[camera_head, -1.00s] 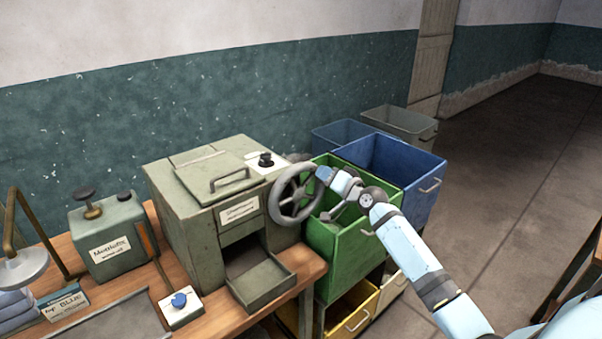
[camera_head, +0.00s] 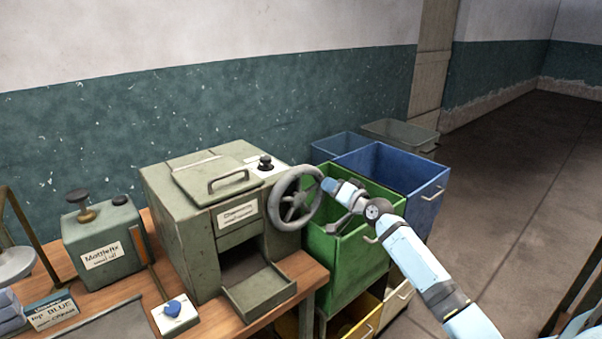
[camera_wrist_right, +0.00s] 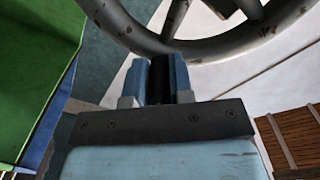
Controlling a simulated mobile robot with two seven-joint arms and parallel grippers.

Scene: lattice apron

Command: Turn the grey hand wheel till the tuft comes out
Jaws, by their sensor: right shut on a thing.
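The grey hand wheel (camera_head: 275,212) stands on the right side of a grey-green box machine (camera_head: 195,240). Its spokes and rim show in the head view, and part of the rim (camera_wrist_right: 225,45) crosses the top of the right wrist view. My right gripper (camera_head: 326,185) is at the upper right of the rim, shut on it. In the wrist view its blue fingers (camera_wrist_right: 160,75) meet the rim. The machine's front opening is dark, with an empty-looking chute tray (camera_head: 262,292) below it. No tuft is visible. My left gripper is out of view.
A green bin (camera_head: 345,255) and a blue bin (camera_head: 405,190) stand close to the right of the machine, under my right forearm. A small box with a blue knob (camera_head: 174,310) and a labelled box (camera_head: 103,245) are on the wooden bench at left.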

